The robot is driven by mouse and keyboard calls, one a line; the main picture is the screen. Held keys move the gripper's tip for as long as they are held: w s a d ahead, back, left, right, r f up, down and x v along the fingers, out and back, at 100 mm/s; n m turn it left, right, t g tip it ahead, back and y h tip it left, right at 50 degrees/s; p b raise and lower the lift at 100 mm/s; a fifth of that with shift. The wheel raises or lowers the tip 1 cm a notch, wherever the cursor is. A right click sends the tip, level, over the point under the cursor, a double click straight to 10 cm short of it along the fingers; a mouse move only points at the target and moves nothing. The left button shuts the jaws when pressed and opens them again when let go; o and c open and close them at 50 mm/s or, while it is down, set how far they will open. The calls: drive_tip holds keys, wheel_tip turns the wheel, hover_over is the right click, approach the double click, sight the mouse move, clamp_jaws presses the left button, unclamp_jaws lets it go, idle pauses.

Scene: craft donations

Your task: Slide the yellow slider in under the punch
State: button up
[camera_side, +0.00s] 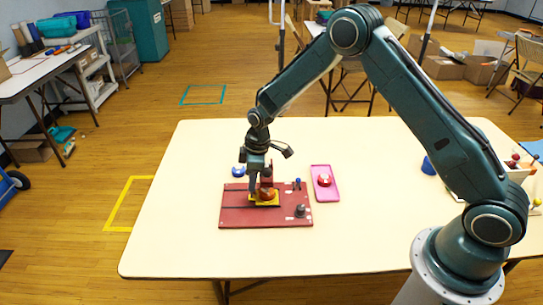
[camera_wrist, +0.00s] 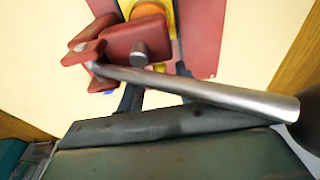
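The yellow slider (camera_side: 257,203) lies on the red board (camera_side: 235,214), with a rounded orange-brown piece (camera_side: 266,194) on top of it. Part of the slider (camera_wrist: 165,7) shows at the top of the wrist view, beyond the punch. The punch (camera_wrist: 140,35) is a dark red block with a silver pin and a long metal lever. It stands on the board behind my gripper (camera_side: 257,192) in the side view. My gripper points down at the slider. Its fingertips are hidden behind the punch in the wrist view, so its grip and contact are unclear.
The punch's lever (camera_wrist: 200,90) crosses close in front of my gripper in the wrist view. A pink tray (camera_side: 324,196) with a red and white piece stands right of the board. The table's front left is clear.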

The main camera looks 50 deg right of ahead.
drive_tip(key=shift+w+r, duration=0.1)
drive_tip(key=shift+r, duration=2.7)
